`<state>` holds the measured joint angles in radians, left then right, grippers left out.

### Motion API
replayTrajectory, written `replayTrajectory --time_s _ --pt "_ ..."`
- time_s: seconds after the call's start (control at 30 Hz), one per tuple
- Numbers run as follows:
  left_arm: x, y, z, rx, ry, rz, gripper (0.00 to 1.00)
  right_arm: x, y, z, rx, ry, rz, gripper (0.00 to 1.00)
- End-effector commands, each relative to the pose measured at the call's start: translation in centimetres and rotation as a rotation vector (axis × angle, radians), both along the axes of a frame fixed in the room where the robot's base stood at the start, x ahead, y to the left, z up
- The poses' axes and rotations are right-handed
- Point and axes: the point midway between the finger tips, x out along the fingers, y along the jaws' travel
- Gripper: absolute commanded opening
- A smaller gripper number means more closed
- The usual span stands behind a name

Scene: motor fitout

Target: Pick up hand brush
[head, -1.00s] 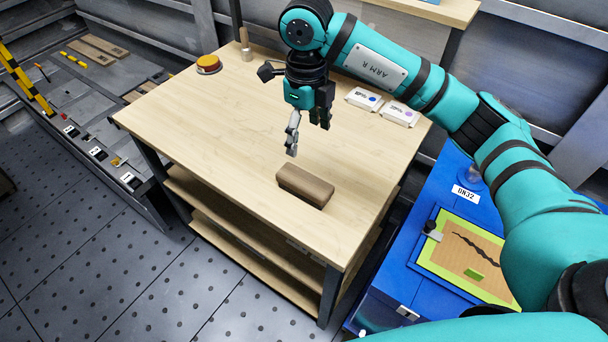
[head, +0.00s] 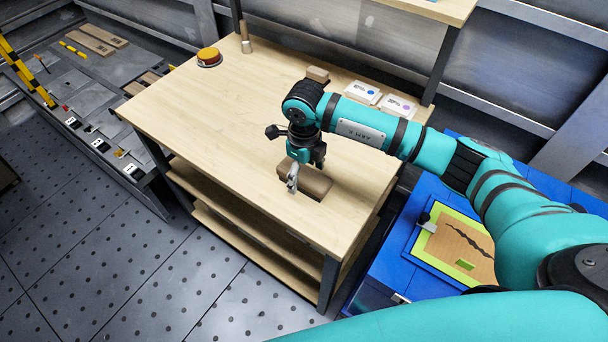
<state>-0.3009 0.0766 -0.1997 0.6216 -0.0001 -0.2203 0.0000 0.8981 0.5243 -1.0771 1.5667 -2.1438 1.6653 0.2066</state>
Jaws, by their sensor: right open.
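The hand brush looks like a brown block (head: 318,186) lying on the light wooden table top near its front right edge. My right gripper (head: 304,178) is open, pointing down just over the brush. One grey finger shows at the brush's left end, and the dark other finger is in front of its back part. The fingers hide part of the brush; I cannot tell whether they touch it. My left gripper is not in view.
The wooden table (head: 230,130) is mostly clear on its left. A yellow-orange round thing (head: 208,56), a wooden-handled tool (head: 246,40), a small wooden block (head: 318,74) and two white boxes (head: 362,92) stand at the back. A blue cabinet (head: 385,255) stands at the right.

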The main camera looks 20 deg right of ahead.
Motion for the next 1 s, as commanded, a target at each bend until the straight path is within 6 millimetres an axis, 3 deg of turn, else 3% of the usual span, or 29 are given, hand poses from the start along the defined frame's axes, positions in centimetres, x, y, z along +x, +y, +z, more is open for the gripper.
replayTrajectory --time_s 0.27,0.77,1.0 --pt "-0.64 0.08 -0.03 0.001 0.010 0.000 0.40 0.01 0.04 -0.37 0.001 -0.001 0.001 0.77" --pt "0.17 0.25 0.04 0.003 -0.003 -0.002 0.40 0.01 0.02 -0.32 0.001 -0.001 0.000 0.12" --pt "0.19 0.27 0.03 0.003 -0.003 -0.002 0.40 0.05 0.02 -0.24 0.001 -0.002 0.000 0.11"
